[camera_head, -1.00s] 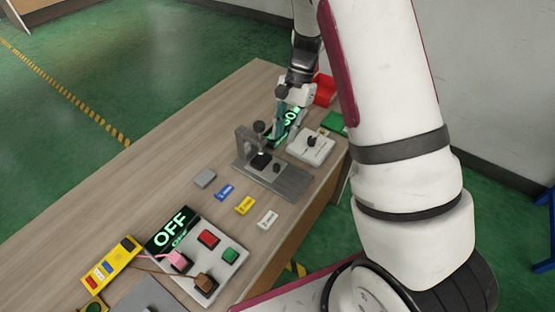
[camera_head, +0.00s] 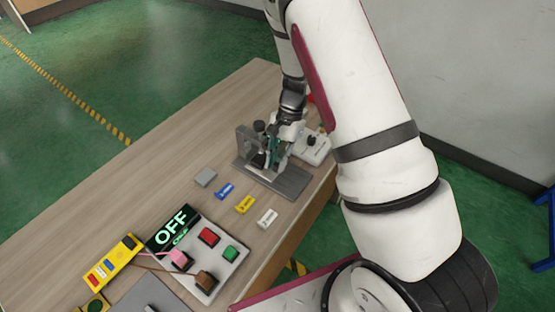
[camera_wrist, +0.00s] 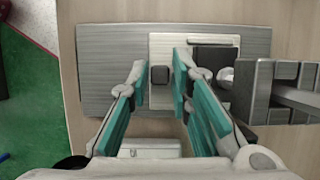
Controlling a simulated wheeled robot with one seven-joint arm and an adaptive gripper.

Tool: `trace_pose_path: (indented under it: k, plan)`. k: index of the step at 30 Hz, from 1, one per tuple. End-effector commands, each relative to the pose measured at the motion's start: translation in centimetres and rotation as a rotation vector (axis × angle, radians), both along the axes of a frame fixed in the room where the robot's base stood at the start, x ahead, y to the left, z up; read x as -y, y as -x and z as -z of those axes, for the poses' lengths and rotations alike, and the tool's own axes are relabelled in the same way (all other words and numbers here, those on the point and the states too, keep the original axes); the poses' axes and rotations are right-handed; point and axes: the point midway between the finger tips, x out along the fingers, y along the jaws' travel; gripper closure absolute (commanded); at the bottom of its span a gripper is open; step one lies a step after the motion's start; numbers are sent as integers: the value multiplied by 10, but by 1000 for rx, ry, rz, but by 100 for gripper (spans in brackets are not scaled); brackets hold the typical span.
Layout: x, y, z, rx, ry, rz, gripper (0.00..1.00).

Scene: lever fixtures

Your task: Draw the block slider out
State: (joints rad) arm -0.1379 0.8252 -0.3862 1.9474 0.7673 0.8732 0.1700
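The block slider fixture (camera_head: 290,188) is a grey metal base plate on the table; it fills the upper middle of the wrist view (camera_wrist: 110,62). A lighter slider plate (camera_wrist: 160,45) lies on it, with a small dark square knob (camera_wrist: 160,75) standing near its left end and a black block (camera_wrist: 212,58) to the right. My gripper (camera_wrist: 159,83) is open, its teal-padded fingers on either side of the knob, with narrow gaps showing. In the head view my gripper (camera_head: 273,160) is over the fixture and hides the knob.
A grey upright bracket (camera_head: 243,144) stands on the fixture; it shows at right in the wrist view (camera_wrist: 262,92). A white box with a dial (camera_head: 314,150) is close behind. Small coloured blocks (camera_head: 244,205) and an OFF panel (camera_head: 232,270) lie nearer. The table's left side is clear.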

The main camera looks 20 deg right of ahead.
Motion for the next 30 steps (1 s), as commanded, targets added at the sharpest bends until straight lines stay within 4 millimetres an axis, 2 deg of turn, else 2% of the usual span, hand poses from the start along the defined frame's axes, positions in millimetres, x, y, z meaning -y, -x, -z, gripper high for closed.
trace_pose_path:
  k: [2, 9, 19, 24, 30]
  plan:
    - [0, 0, 0, 0, 0, 0, 100]
    - [2, 3, -1, -1, 0, 2, 100]
    - [40, 59, -2, -2, 0, 7, 100]
    - [48, 70, -1, 0, 1, 3, 100]
    - [49, 71, -1, -2, 3, 1, 100]
